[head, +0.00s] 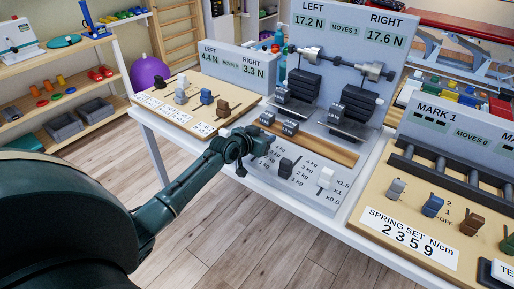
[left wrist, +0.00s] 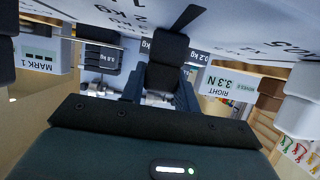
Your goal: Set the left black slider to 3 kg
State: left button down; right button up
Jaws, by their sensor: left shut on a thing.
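My left gripper (head: 252,145) reaches the left part of the sloped grey panel under the weight stand. It is shut on the left black slider, which the gripper mostly hides in the head view. In the left wrist view the black slider (left wrist: 168,52) stands between the fingers (left wrist: 160,95). Printed kg marks lie beside it, with 2 kg (left wrist: 104,14) readable in part; which mark the slider is at I cannot tell. A second black slider (head: 287,167) stands to the right on the same panel, apart from the gripper. My right gripper is not in view.
A white slider (head: 326,178) stands further right, by x1 marks. The stand's display (head: 345,30) reads LEFT 17.2 N, RIGHT 17.6 N, MOVES 1. A board of coloured sliders (head: 190,105) lies to the left, and a spring board (head: 440,200) to the right.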

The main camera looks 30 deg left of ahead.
pick_arm(q)
jog(key=shift+w, duration=0.2)
jog(key=c, duration=1)
grip_release()
jog(key=shift+c, duration=0.2)
jog(key=shift+s, duration=0.1)
jog(key=d+v, duration=0.1)
jog(key=v, duration=1.2)
jog(key=shift+a+p, duration=0.45)
jog(key=shift+a, duration=0.05)
